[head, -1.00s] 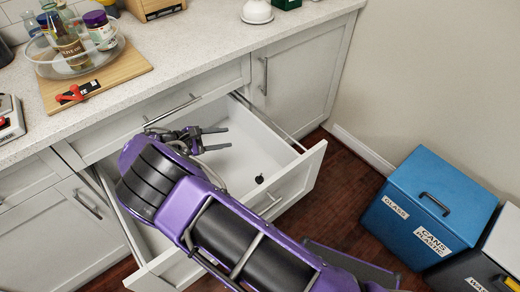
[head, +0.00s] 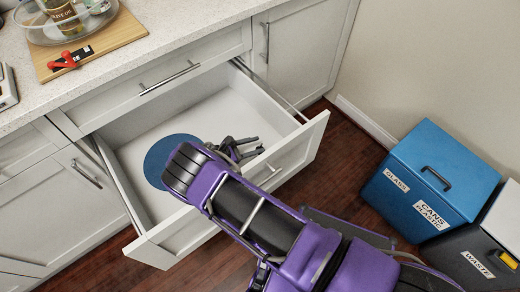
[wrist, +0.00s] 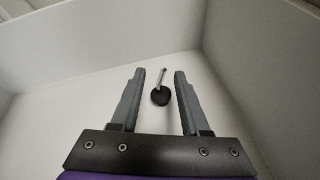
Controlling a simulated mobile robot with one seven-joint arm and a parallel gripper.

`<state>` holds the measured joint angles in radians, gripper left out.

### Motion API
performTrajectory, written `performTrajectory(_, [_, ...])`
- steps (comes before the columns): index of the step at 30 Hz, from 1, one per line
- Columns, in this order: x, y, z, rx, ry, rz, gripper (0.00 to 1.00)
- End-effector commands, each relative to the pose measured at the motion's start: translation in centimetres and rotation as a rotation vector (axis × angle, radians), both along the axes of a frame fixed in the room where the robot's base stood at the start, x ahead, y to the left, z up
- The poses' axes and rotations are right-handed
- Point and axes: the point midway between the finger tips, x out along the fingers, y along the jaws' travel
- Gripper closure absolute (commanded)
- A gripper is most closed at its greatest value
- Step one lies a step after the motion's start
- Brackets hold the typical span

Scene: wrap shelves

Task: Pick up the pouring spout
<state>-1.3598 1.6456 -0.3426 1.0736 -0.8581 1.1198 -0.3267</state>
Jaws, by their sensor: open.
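The pouring spout is a small black stopper with a thin metal tube. In the wrist view the spout (wrist: 160,96) rests on the white drawer floor, its tube pointing away. My gripper (wrist: 160,73) is open, with one finger on each side of the spout in that picture; the fingers do not touch it. In the head view my gripper (head: 259,146) is inside the open drawer (head: 213,107), toward its right front. The spout cannot be made out there, hidden by my gripper or arm.
A blue round item (head: 160,153) lies in the drawer, partly behind my arm. The drawer walls and front panel (head: 290,160) surround my gripper. The counter above holds a wooden board (head: 105,45) with a red-handled item (head: 68,61). Bins (head: 430,180) stand at right.

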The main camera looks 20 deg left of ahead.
Motion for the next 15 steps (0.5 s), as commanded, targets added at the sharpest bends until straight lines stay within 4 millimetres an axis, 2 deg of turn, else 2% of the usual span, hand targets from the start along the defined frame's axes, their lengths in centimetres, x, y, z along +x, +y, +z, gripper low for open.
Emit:
performTrajectory(8, [1.2,-1.1,-0.7,-0.001,0.000,-0.001,0.54])
performTrajectory(15, [3.8,-3.1,-2.2,-0.001,-0.001,-0.001,0.54])
